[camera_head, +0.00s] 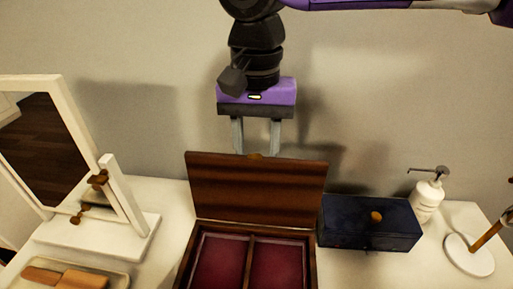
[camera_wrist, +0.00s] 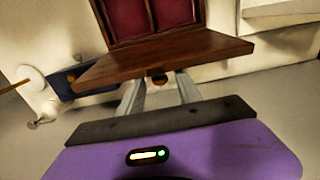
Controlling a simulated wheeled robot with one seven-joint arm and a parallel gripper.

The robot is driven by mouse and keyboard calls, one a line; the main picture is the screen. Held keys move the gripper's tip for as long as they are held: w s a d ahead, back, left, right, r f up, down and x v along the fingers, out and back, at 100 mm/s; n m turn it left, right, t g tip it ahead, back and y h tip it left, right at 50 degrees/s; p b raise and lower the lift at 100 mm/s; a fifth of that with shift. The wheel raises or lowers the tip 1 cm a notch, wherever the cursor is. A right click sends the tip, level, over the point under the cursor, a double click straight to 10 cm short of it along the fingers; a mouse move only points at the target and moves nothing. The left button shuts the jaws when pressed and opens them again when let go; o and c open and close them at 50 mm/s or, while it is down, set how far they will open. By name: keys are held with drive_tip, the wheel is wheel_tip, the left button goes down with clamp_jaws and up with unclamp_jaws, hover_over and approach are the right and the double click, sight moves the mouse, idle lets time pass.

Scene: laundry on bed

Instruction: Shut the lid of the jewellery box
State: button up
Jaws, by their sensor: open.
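The jewellery box (camera_head: 313,262) stands on the white table, with two dark red lined compartments facing up. Its brown wooden lid (camera_head: 256,190) stands open at the back, roughly upright. The lid also shows in the wrist view (camera_wrist: 165,58), with a small round knob (camera_wrist: 158,81) on its edge. My gripper (camera_head: 256,152) is above and behind the lid, fingers pointing down. The two fingers are apart with nothing held between them. In the head view the fingertips end at or behind the lid's top edge; I cannot tell whether they touch it.
A dark blue box (camera_head: 352,236) sits close to the right of the jewellery box. A white pump bottle (camera_head: 427,200) and a round white stand (camera_head: 469,256) are further right. A white framed mirror (camera_head: 80,130) and a tray (camera_head: 117,279) are at left. The wall is behind.

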clamp_jaws()
idle(1.4)
